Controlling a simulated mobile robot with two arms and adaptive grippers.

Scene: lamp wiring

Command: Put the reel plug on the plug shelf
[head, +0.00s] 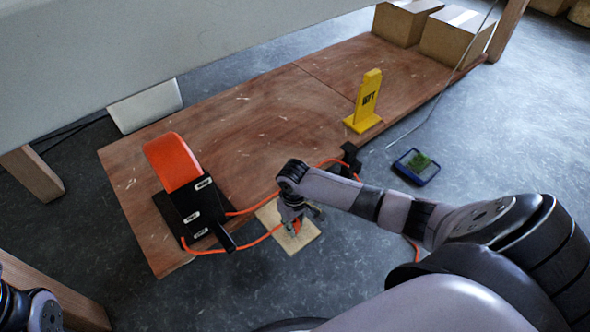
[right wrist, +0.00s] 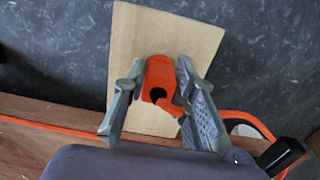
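The orange reel plug (right wrist: 160,80) sits between the two fingers of my right gripper (right wrist: 161,68), which look closed against its sides. In the head view my right gripper (head: 300,216) points down over a pale wooden plug shelf (head: 303,240), with a bit of orange plug (head: 297,226) low between the fingers. The plug shelf (right wrist: 190,38) lies behind the plug in the right wrist view. Whether the plug touches the shelf is hard to tell. The orange reel (head: 172,162) stands on a black base at the left. My left gripper is out of view.
Orange cable (head: 262,238) runs from the reel base past the shelf. A yellow stand (head: 366,102) is on the brown board (head: 255,115), with cardboard boxes (head: 455,38) at its far end. A blue tray (head: 416,167) lies on the grey floor.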

